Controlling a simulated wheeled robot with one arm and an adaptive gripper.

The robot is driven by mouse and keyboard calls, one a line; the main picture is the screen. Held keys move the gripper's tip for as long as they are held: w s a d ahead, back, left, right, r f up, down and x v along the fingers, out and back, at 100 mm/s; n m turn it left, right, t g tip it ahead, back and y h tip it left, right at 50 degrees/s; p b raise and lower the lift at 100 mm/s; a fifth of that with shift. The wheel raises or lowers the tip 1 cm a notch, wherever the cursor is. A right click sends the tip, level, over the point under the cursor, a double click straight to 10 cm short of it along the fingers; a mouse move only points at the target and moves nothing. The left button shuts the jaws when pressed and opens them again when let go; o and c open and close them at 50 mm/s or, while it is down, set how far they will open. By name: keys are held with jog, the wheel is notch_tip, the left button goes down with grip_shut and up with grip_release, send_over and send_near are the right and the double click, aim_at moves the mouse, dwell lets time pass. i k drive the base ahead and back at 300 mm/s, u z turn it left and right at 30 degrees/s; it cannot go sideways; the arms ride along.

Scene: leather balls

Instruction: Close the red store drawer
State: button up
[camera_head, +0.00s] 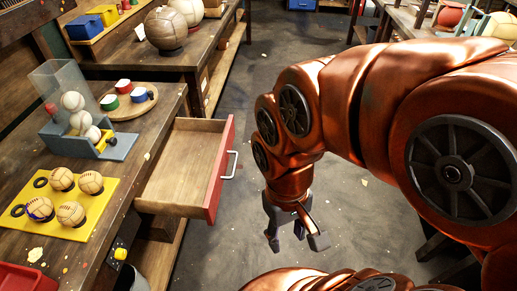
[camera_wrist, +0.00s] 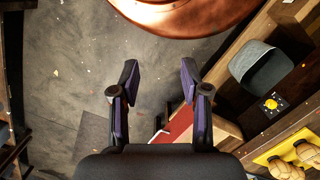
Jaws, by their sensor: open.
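The red store drawer (camera_head: 219,170) stands pulled out from under the workbench on the left in the head view. Its wooden inside looks empty, and a pale bar handle (camera_head: 230,165) sits on its red front. My gripper (camera_head: 297,243) hangs in the air to the right of the drawer front, apart from it, with its fingers spread and nothing between them. In the wrist view my gripper (camera_wrist: 157,85) shows two open fingers, and part of the red drawer front (camera_wrist: 176,126) shows behind and between them. The handle is hard to make out there.
A yellow tray (camera_head: 93,212) with several balls and a grey dispenser (camera_head: 115,150) stand on the workbench (camera_head: 130,195). A bucket-like container (camera_wrist: 262,70) and yellow button box (camera_wrist: 271,104) are near the bench edge. Open floor (camera_head: 240,240) lies right of the drawer.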

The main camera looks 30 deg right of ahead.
aim_at(186, 176)
jog(key=z, duration=0.1)
jog(key=k, duration=1.1)
jog(key=u, duration=0.8)
jog(key=i, duration=1.2)
jog(key=z, duration=0.4)
